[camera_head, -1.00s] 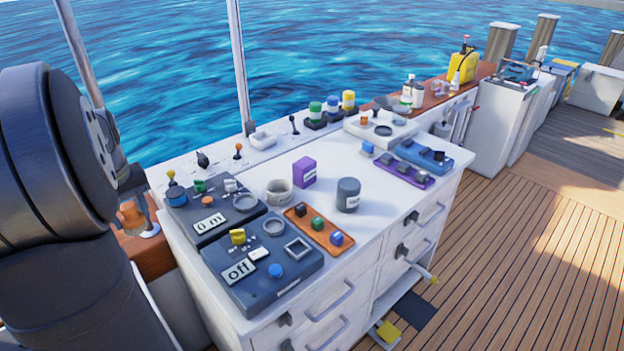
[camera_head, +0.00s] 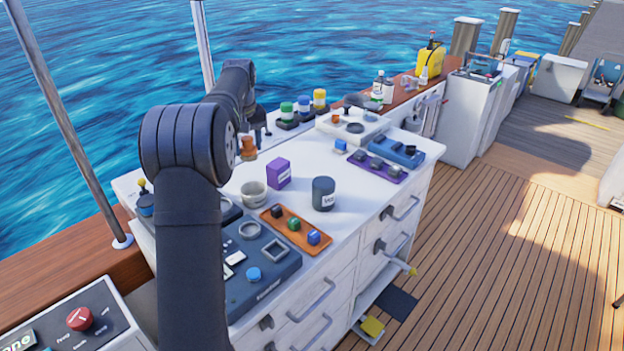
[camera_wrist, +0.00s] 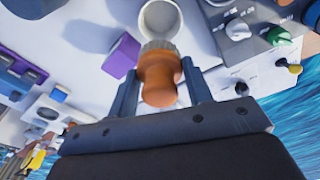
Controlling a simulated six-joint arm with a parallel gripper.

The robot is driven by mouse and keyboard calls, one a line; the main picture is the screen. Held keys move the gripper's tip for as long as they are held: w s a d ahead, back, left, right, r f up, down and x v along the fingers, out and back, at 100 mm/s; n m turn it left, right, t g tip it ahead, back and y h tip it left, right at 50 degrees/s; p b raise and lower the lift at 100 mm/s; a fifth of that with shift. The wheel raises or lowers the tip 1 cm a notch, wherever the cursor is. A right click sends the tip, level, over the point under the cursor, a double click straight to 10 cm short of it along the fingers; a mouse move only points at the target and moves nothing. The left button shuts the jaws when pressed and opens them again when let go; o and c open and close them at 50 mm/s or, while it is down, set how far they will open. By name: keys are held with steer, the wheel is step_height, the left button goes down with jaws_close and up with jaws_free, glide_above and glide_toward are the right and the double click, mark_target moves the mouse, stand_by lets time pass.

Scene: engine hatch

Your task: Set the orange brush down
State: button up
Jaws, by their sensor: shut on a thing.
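The orange brush (camera_wrist: 160,82) has a rounded orange handle and pale bristles. It is between the two fingers of my gripper (camera_wrist: 160,70), which is shut on it. In the head view the orange brush (camera_head: 247,146) hangs above the white counter (camera_head: 349,182), clear of its top, at the back left. My gripper is partly hidden there by the arm. In the wrist view the bristles point toward a pale round cup (camera_wrist: 161,18) and overlap its edge in the picture.
The pale cup (camera_head: 254,193), a purple box (camera_head: 278,174) and a dark jar (camera_head: 323,194) stand nearby. An orange tray (camera_head: 272,216) holds coloured blocks. Dark control panels (camera_head: 258,290) lie at front left. Bare counter shows right of the jar.

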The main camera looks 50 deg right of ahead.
steer(key=s+d+f+m, duration=0.15)
steer(key=s+d, duration=0.35)
steer(key=d, duration=0.5)
steer(key=shift+n, duration=0.25)
steer(key=shift+w+a+f, duration=0.1)
steer(key=shift+a+f, duration=0.1)
steer(key=shift+f, duration=3.45)
steer(key=shift+a+f, duration=0.15)
steer(key=shift+f, duration=3.45)
steer(key=shift+f, duration=0.15)
steer(key=o, duration=1)
